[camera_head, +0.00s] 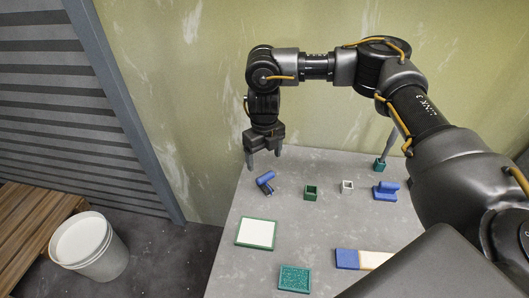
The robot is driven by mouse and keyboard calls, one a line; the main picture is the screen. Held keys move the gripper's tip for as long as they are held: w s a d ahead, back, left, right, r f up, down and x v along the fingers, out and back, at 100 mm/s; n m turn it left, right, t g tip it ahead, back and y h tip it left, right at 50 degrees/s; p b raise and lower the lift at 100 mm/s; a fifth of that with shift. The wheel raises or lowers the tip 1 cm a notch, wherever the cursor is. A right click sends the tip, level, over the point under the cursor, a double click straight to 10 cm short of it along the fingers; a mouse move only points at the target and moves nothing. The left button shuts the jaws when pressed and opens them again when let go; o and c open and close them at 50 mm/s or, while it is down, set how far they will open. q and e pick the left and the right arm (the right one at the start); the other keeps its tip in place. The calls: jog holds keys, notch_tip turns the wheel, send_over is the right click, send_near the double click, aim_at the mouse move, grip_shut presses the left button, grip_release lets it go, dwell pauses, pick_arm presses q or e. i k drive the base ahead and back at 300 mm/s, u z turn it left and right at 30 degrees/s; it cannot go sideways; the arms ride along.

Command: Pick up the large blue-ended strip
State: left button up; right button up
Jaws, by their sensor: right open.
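The large blue-ended strip (364,259) lies flat near the front right of the grey table. Its left end is blue and the part beside it is cream. My own arm hides its right end. My right gripper (264,158) points down with its fingers apart and nothing between them. It is at the table's back left corner, well away from the strip, up and to the left of it in the picture. My left gripper does not show.
The grey table (315,215) also holds a blue piece (265,181), a dark green open box (311,193), a small white box (347,187), a blue holder (386,191), a green-framed white panel (257,233) and a green sponge-like block (294,279). A white pail (100,262) stands left on the floor.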

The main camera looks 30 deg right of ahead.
aim_at(362, 260)
jog(key=k, duration=2)
